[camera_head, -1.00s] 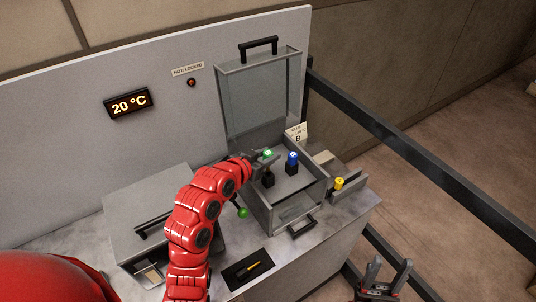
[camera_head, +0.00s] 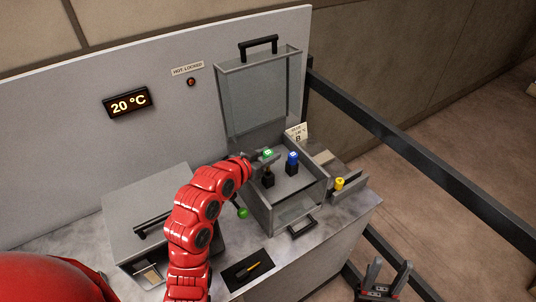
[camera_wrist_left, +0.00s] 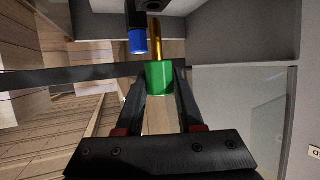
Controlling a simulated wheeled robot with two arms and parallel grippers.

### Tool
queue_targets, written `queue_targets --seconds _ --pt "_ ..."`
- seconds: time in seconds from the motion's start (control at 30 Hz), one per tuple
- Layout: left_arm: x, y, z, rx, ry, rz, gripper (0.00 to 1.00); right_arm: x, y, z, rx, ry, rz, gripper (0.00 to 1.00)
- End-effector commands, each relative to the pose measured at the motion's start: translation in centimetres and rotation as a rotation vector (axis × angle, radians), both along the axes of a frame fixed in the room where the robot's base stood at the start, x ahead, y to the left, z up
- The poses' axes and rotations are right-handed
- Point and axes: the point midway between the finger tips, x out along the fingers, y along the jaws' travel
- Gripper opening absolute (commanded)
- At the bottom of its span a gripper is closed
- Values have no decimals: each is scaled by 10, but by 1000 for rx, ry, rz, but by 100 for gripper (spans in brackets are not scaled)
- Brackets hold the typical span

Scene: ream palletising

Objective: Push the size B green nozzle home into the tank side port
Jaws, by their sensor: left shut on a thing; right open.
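The green nozzle (camera_head: 268,153), marked on its top face, is held upright by my left gripper (camera_head: 260,160) over the open grey tank (camera_head: 262,212). In the left wrist view, the fingers are shut on the nozzle's green body (camera_wrist_left: 160,78), and its brass stem (camera_wrist_left: 156,40) points away from them. A dark block (camera_head: 268,181) stands below the nozzle in the tank. I cannot tell whether the stem touches or enters anything, and I cannot make out the side port. My right gripper (camera_head: 384,276) is open and empty at the lower right.
A blue nozzle (camera_head: 292,158) stands in another dark block close by, to the right. A yellow nozzle (camera_head: 339,183) sits in a side tray. The tank's lid (camera_head: 258,95) is raised. A green knob (camera_head: 243,212) is at the tank's left. A dark mat (camera_head: 235,278) lies in front.

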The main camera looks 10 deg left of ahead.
Motion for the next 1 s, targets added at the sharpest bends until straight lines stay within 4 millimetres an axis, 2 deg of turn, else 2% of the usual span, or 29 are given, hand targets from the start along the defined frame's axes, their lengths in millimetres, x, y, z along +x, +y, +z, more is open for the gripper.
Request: queue_targets --seconds 1.0 --pt "0 0 -1 1 0 0 0 0 0 -12 0 0 0 50"
